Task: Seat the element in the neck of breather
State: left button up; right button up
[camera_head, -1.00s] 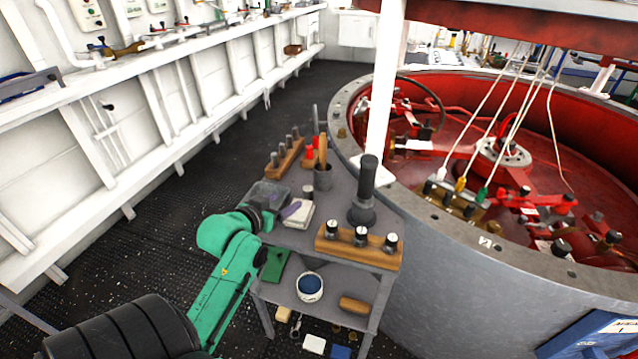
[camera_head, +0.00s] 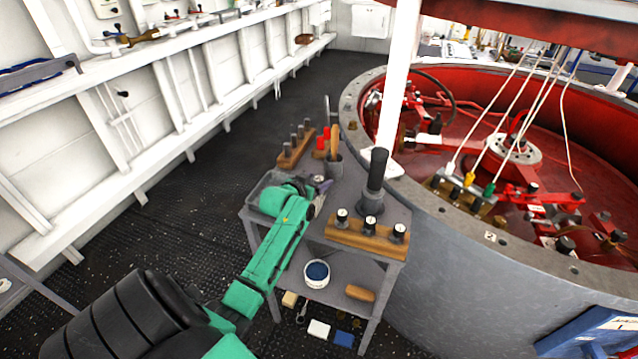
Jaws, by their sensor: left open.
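A dark grey upright cylinder on a wide round foot (camera_head: 375,190) stands on the grey cart top. It may be the breather; I cannot tell its neck opening from here. A wooden block (camera_head: 366,239) in front of it holds three small black-and-pale capped pieces (camera_head: 370,226). I cannot tell which piece is the element. My left gripper (camera_head: 319,188) is open at the end of the green arm, over the cart top to the left of the dark cylinder. Its fingers are small and partly hidden by the wrist. My right gripper is out of view.
A grey tray (camera_head: 262,190) lies at the left, partly behind my arm. The large red-lined drum is right.

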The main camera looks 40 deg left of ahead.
pick_arm(q)
jog(key=shift+s+r, duration=0.1)
grip_shut()
